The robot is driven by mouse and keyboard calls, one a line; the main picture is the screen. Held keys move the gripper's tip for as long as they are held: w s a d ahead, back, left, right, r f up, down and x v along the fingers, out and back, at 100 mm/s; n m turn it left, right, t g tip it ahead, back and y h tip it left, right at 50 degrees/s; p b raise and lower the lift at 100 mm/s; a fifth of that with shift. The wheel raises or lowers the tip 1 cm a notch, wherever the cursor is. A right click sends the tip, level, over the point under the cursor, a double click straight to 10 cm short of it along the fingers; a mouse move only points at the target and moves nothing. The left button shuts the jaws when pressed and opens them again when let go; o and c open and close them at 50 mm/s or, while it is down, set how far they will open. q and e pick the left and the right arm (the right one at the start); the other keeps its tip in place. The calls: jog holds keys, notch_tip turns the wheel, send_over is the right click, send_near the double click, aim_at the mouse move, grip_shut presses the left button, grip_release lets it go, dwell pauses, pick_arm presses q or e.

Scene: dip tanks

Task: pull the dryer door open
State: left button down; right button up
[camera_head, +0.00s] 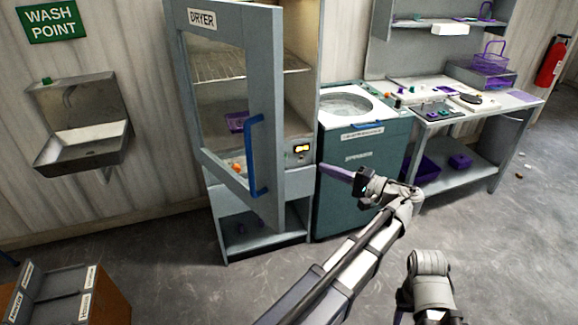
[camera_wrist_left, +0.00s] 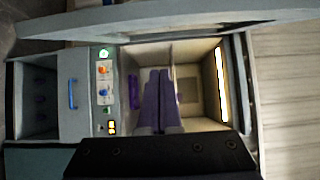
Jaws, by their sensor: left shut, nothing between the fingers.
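The grey dryer door (camera_head: 274,100) with its glass pane stands ajar, hinged on the left, its free edge swung out from the cabinet. Its blue bar handle (camera_head: 256,155) is on the outer face near that edge. The door also crosses the top of the left wrist view (camera_wrist_left: 180,20). My left gripper (camera_head: 338,173) is shut and empty, right of the door and apart from the handle, its purple fingers pointing left. In the left wrist view the shut fingers (camera_wrist_left: 158,100) show against the lit dryer interior (camera_wrist_left: 192,80).
The dryer's control panel (camera_head: 299,149) is beside the door's free edge. A teal lidded machine (camera_head: 362,180) stands right of the dryer, then a workbench (camera_head: 480,140). A sink (camera_head: 85,130) hangs at left. The floor before the dryer is clear.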

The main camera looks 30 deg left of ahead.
pick_arm(q)
jog(key=s+a, duration=0.3)
jog(key=a, duration=0.8)
jog(key=shift+s+a, duration=0.15)
